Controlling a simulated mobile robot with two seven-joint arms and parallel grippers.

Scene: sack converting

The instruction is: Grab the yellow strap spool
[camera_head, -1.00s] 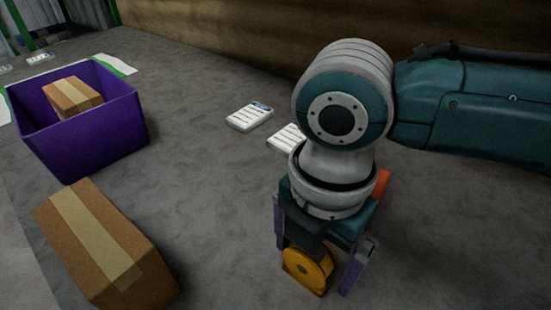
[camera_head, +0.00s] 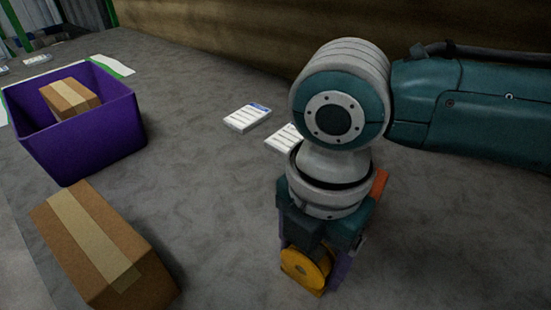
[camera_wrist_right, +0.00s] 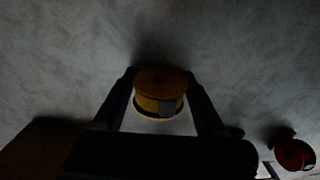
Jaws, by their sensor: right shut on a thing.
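The yellow strap spool (camera_head: 303,270) stands on the grey surface below my right wrist in the head view. It also shows in the right wrist view (camera_wrist_right: 160,92), between the two fingers. My right gripper (camera_head: 312,268) points down and is shut on the spool, one finger on each side; it shows in the right wrist view too (camera_wrist_right: 160,105). The wrist hides the top of the spool in the head view. My left gripper is in neither view.
A cardboard box (camera_head: 98,245) lies at the front left. A purple bin (camera_head: 85,140) behind it holds a smaller cardboard box (camera_head: 69,98). Two white label cards (camera_head: 247,117) (camera_head: 284,139) lie behind my wrist. A red-orange thing (camera_head: 380,184) is partly hidden behind my gripper. A red round thing (camera_wrist_right: 292,153) shows in the right wrist view.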

